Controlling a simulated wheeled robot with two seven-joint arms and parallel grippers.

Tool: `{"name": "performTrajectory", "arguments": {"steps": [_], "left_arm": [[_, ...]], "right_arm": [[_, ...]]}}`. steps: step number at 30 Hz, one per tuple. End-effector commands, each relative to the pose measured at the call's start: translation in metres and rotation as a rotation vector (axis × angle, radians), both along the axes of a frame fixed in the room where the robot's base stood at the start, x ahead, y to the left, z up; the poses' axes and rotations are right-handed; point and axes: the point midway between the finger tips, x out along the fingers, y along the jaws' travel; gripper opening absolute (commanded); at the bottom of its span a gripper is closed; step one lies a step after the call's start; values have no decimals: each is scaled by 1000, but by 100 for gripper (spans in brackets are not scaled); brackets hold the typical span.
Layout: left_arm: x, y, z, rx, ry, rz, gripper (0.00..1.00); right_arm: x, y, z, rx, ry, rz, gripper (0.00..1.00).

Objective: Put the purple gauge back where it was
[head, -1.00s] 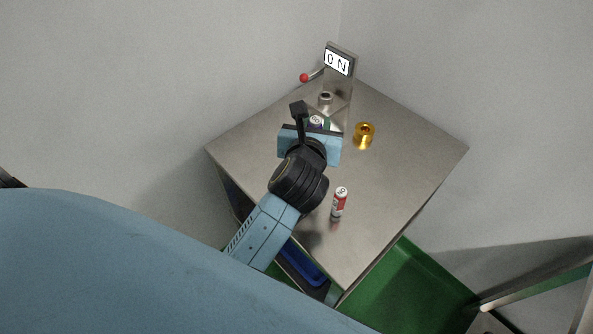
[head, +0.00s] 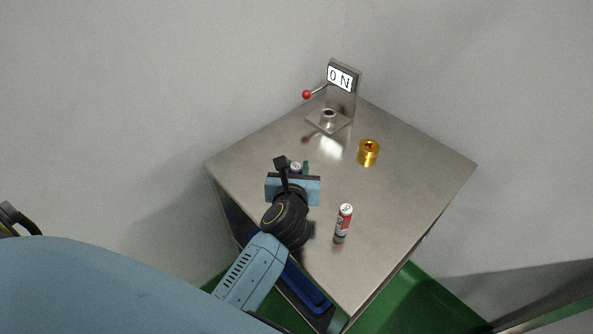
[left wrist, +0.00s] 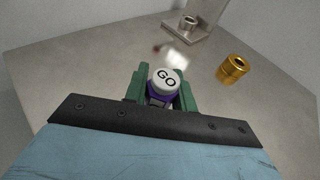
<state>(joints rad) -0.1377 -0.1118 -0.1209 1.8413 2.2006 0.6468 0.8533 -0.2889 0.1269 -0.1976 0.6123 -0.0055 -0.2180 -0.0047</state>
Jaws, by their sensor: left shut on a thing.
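The purple gauge (left wrist: 158,98) is a small cylinder with a white top marked "GO", seen in the left wrist view. My left gripper (left wrist: 160,94) is shut on it, with a green finger on each side. In the head view the gauge (head: 296,167) shows only in part past my left gripper (head: 295,170), over the left part of the grey table (head: 400,200). I cannot tell whether the gauge touches the table. A red and white gauge-like cylinder (head: 344,221) stands upright on the table to the right of my gripper. My right gripper is not in view.
A blue bin (head: 307,287) sits below the front left edge.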

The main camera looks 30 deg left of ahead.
Motion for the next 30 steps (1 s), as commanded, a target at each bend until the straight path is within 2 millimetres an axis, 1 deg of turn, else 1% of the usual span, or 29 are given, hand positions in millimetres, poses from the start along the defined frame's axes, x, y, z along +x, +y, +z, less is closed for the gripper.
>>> {"name": "performTrajectory", "arguments": {"steps": [1,3,9,10,14,15,22,25,29,30], "left_arm": [[0,0,2,0,-2,0,0],[0,0,2,0,-2,-1,0],[0,0,-2,-1,-1,-1,0],[0,0,-2,-1,-1,0,29],[0,0,-2,-1,-1,0,46],[0,0,-2,-1,-1,0,48],[0,0,-1,0,-1,0,48],[0,0,4,0,-2,-1,48],[-16,-7,7,-2,0,-2,48],[-23,-10,9,-2,1,-2,48]], "right_arm": [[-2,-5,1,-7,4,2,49],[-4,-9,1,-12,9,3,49],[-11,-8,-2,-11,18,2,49],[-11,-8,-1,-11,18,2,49],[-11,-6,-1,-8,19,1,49],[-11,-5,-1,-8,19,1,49],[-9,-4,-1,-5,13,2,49],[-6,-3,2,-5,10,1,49],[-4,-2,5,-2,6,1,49],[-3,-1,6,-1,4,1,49]]}}
